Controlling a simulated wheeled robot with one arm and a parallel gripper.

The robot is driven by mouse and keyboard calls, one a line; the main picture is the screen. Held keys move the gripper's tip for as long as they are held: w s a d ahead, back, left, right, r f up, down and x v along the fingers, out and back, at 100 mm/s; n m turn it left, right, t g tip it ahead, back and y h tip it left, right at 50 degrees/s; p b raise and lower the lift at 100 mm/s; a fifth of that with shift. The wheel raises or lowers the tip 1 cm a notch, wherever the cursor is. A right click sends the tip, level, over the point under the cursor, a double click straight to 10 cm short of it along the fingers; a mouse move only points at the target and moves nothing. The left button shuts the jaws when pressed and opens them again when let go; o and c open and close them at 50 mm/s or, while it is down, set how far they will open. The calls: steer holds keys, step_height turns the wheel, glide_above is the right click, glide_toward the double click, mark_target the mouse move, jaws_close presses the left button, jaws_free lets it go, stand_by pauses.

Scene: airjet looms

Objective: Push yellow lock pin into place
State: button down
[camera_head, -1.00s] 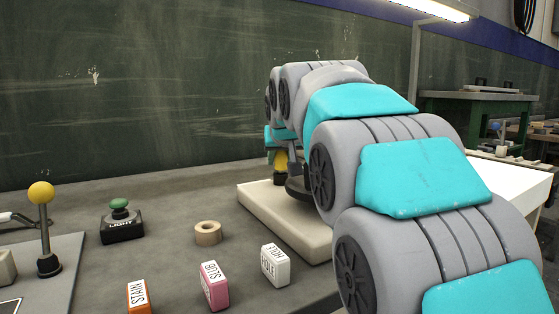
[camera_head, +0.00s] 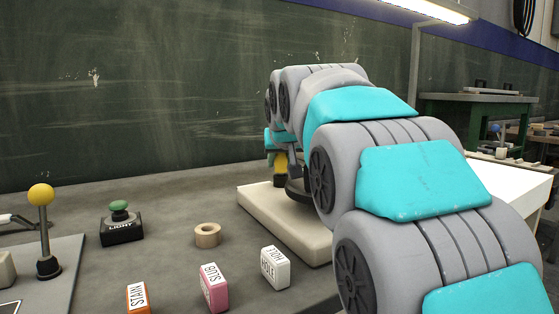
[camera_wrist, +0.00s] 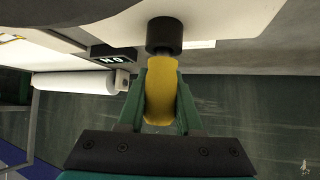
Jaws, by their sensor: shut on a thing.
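The yellow lock pin (camera_wrist: 163,95) lies between the two green fingers of my gripper (camera_wrist: 161,78) in the wrist view. My gripper is shut on it. A black round collar (camera_wrist: 164,36) sits at the pin's far end, against a pale surface. In the head view, the yellow pin (camera_head: 281,164) shows small beside my arm, with a dark piece below it, over the cream slab (camera_head: 285,222). My arm hides much of the slab's right side. I cannot tell how deep the pin sits.
On the grey bench left of the slab are a wooden ring (camera_head: 207,235), a green-topped LIGHT button (camera_head: 120,222), a yellow-knobbed lever (camera_head: 43,230) and lettered blocks, white (camera_head: 275,267), pink (camera_head: 214,288) and orange (camera_head: 138,298). A black "NO" label (camera_wrist: 112,59) is near the collar.

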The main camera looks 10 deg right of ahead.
steer(key=shift+f, duration=0.6)
stand_by(1.0)
jaws_free()
steer(key=shift+f, duration=0.2)
steer(key=shift+r, duration=0.1)
stand_by(0.4)
steer(key=shift+r+p, duration=1.95)
steer(key=shift+r, duration=2.25)
